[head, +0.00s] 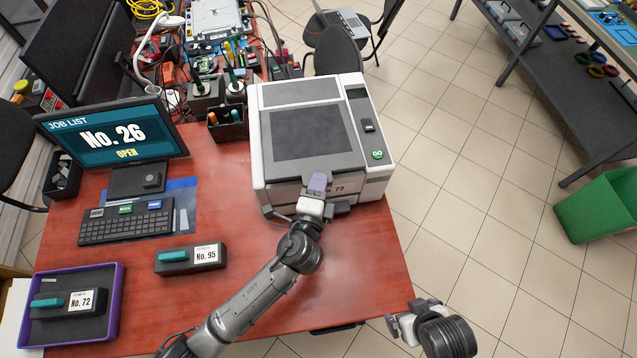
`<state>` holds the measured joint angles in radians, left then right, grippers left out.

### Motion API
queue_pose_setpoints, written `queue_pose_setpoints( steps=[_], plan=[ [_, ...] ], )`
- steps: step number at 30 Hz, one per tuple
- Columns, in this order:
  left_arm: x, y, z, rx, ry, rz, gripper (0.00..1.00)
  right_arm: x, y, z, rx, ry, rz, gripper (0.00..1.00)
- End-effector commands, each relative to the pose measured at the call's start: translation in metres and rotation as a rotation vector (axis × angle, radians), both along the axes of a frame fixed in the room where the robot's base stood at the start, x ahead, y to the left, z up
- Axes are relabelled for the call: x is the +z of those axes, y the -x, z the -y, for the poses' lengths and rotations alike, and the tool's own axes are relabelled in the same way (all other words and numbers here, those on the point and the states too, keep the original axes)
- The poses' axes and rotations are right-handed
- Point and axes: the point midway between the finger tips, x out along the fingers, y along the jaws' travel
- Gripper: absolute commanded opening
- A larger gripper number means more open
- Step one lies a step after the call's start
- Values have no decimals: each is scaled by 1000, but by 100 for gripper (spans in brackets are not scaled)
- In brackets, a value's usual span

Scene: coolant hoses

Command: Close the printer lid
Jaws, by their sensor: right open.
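The printer (257,140) is a white and grey box at the back right of the red table. Its lid (300,133), grey with a dark panel, lies over the top and looks flat; I cannot tell whether it is fully shut. A "No. 72" label shows at the printer's front, partly hidden by my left gripper (318,188). That gripper is at the middle of the printer's front edge; contact and the gap between its fingers are unclear. My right gripper (408,320) is open and empty, beyond the table's right edge.
A "No. 95" toner cartridge (190,258) lies on the table; a "No. 72" cartridge (67,303) lies in a purple-rimmed tray (120,282). A monitor (112,138) reads "No. 26 OPEN". A keyboard (126,226) sits below it. The table's front right is clear.

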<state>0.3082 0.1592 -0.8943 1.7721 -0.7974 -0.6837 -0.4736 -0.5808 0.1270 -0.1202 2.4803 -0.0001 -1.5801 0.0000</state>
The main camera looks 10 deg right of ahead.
Motion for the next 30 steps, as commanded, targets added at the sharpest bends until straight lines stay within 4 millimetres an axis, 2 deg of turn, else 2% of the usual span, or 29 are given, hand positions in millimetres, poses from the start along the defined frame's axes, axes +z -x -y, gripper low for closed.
queue_pose_setpoints(
  steps=[1, 9, 19, 23, 30],
  plan=[
    [2, -1, -1, 2, -1, 4, 23, 0, 0, 0, 0, 0, 0, 100],
    [1, -1, 0, 1, 2, 2, 47, 0, 0, -1, -2, -2, 1, 100],
    [1, 6, -2, 0, 3, -1, 47, 1, 0, -3, -6, -8, 1, 100],
    [2, 24, -8, 0, 3, -2, 47, 3, 0, -3, -7, -11, 0, 100],
    [3, 70, -25, 0, 3, -3, 47, 5, -1, -3, -6, -10, 2, 100]
  ],
)
